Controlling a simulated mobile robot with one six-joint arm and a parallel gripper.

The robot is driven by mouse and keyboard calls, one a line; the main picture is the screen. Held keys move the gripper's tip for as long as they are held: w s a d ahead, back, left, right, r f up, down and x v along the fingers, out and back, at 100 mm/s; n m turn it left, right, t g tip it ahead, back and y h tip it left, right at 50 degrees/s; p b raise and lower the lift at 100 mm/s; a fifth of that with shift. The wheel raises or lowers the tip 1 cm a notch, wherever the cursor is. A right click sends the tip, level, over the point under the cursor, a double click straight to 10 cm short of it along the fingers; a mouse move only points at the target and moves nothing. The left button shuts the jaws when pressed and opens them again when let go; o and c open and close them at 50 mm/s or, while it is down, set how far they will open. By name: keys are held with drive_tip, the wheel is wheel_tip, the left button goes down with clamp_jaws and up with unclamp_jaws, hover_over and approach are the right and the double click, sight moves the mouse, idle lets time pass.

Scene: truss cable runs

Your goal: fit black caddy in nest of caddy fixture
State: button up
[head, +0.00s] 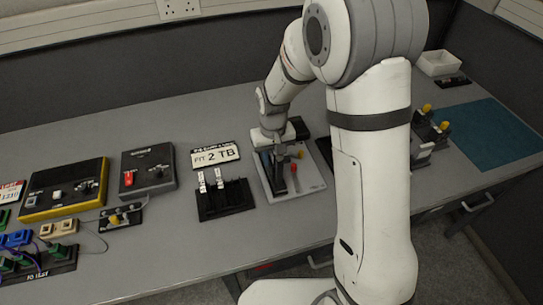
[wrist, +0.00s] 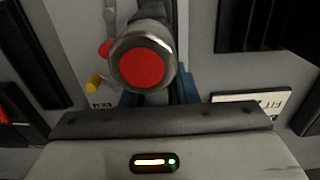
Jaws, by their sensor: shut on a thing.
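My gripper (head: 272,138) points down over a light grey plate with dark, blue, red and yellow parts, which looks like the caddy fixture (head: 311,186). It is shut on a narrow dark upright thing (head: 280,174) that looks like the black caddy. The caddy's lower end is among the fixture's parts; I cannot tell if it is seated in the nest. In the wrist view, blue blocks stand on both sides of a dark strip. A silver-rimmed red round end (wrist: 143,62) hides much of the middle. The fingertips are not clear there.
A black rack (head: 226,203) with two white-labelled uprights stands left of the fixture, below a "FIT 2 TB" sign (head: 215,154). Black and yellow boxes (head: 65,190) lie farther left. A block with yellow knobs (head: 430,130) and a teal mat (head: 490,135) are at right.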

drive_tip(key=shift+f, duration=0.15)
drive_tip(key=shift+f+b, duration=0.5)
drive_tip(key=shift+b, duration=0.05)
drive_tip(key=shift+f, duration=0.1)
idle(0.4)
drive_tip(key=shift+f+b, duration=0.2)
drive_tip(key=shift+b, duration=0.1)
drive_tip(key=o, duration=1)
drive_tip(key=shift+o, duration=0.6)
